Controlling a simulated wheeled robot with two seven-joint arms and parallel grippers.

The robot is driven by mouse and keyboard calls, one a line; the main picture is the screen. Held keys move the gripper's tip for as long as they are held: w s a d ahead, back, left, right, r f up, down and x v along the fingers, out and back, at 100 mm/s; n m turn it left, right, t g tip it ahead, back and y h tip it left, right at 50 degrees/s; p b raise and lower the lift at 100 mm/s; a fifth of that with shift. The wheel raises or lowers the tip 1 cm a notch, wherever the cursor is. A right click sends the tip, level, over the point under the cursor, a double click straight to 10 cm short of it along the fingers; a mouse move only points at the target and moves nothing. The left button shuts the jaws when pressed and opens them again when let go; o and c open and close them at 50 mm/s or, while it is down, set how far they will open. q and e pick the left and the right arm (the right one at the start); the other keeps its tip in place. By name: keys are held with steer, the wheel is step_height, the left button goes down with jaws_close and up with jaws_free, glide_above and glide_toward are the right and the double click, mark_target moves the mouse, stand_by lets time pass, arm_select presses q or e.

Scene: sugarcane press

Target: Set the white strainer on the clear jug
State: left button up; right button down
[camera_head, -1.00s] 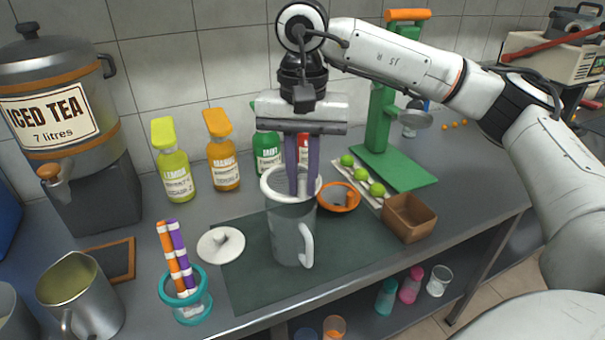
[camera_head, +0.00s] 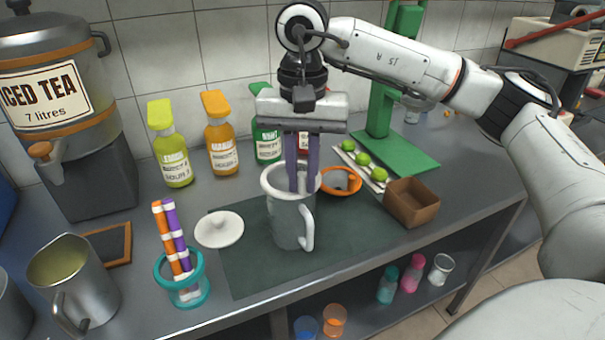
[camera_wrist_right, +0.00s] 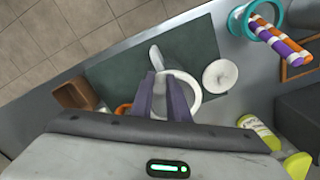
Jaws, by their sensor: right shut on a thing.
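The clear jug (camera_head: 287,228) stands upright on the dark mat, its white handle toward the front right. The white strainer (camera_head: 270,186) shows as a white ring at the jug's mouth and hides the jug's rim. I cannot tell whether it rests fully on the rim. My right gripper (camera_head: 303,188) points down with its purple fingers shut on the strainer, their tips inside the ring. In the right wrist view the strainer's ring (camera_wrist_right: 196,103) lies beyond the fingers (camera_wrist_right: 166,82), with the handle behind. My left gripper is not in view.
A white lid (camera_head: 219,231) lies left of the jug, near a teal-rimmed holder (camera_head: 182,290) with striped sticks. An orange ring-shaped item (camera_head: 342,188), a tray of limes (camera_head: 350,160) and a brown box (camera_head: 411,204) are to the right. Bottles (camera_head: 221,145) stand behind.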

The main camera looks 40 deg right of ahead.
steer(key=shift+s+a+f, duration=0.1)
steer(key=shift+f, duration=0.05)
steer(key=c, duration=1.2)
jaws_free()
steer(key=shift+o, duration=0.2)
steer(key=shift+r+p, duration=2.6)
steer(key=shift+r, duration=0.95)
